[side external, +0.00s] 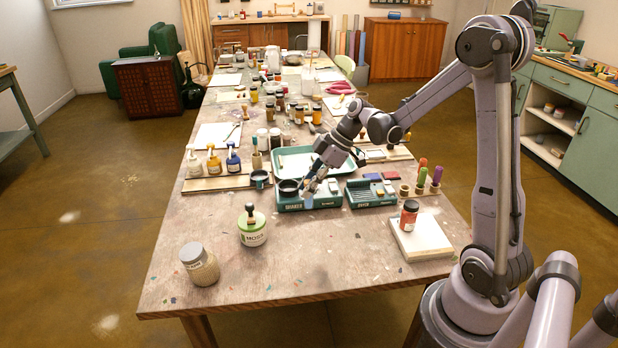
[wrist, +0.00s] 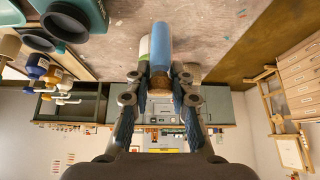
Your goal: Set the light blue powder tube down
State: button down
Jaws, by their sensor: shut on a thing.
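The light blue powder tube (wrist: 160,48) is between the fingers of my gripper (wrist: 162,70) in the wrist view, pointing away from the palm toward the tabletop. In the side external view, my gripper (side external: 313,184) reaches down at the near end of the table, above a teal tray (side external: 310,206). The light blue tube (side external: 307,200) shows small below the fingers there. I cannot tell whether its lower end touches anything. Red, green and purple tubes (side external: 422,177) stand in a wooden holder (side external: 425,190) to the right.
A second teal tray (side external: 372,200) sits just right. A dark cup (side external: 289,187) is close left of my gripper. The front middle tabletop is clear.

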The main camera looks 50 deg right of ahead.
jog(key=s+a+r+n+g+y, duration=0.1)
jog(key=s+a+n+g, duration=0.25)
jog(key=s+n, duration=0.4)
jog(key=shift+m, duration=0.55)
jog(key=shift+w+a+f, duration=0.55)
jog(key=shift+a+f, duration=1.2)
jog(key=shift+a, duration=0.1)
jog(key=shift+w+a+f, duration=0.55)
jog(key=shift+a+f, duration=1.25)
jog(key=shift+a, duration=0.1)
jog(key=shift+w+a+f, duration=0.55)
jog(key=shift+a+f, duration=1.2)
jog(key=shift+a, duration=0.1)
jog(key=shift+f, duration=0.1)
jog(key=c, duration=1.2)
grip_release()
